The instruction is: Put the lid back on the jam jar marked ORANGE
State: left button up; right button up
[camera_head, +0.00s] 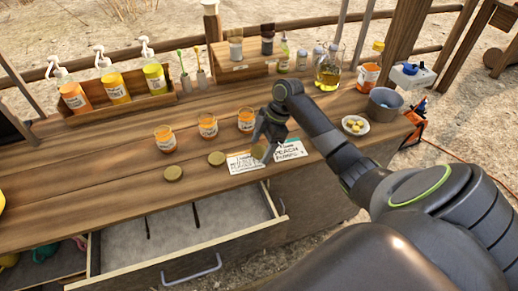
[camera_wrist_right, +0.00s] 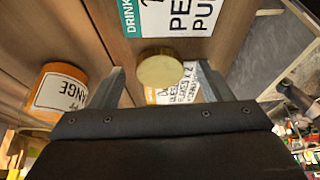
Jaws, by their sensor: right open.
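Three glass jars with orange contents stand in a row on the wooden counter in the head view: the left jar (camera_head: 165,139), the middle jar (camera_head: 208,127) and the right jar (camera_head: 246,122). Their labels are too small to read there. In the right wrist view, a jar labelled "...NGE" (camera_wrist_right: 62,94) stands left of the fingers, without a lid. Two gold lids (camera_head: 173,173) (camera_head: 216,158) lie in front of the jars. My right gripper (camera_head: 262,151) points down beside the right jar. Its open fingers (camera_wrist_right: 158,86) straddle another gold lid (camera_wrist_right: 160,71), apart from it. My left gripper is out of view.
Two printed cards (camera_head: 290,150) lie beside the right gripper. An open drawer (camera_head: 190,240) juts out in front. Pump bottles (camera_head: 116,85) stand in a rack at the back left. A small plate (camera_head: 355,125) and a grey pot (camera_head: 383,104) are at right. The left counter is clear.

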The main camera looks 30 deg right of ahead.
aim_at(262, 149)
jog(key=shift+c, duration=0.2)
jog(key=c, duration=1)
notch_tip(262, 149, up, 10)
jog(key=shift+b, duration=0.5)
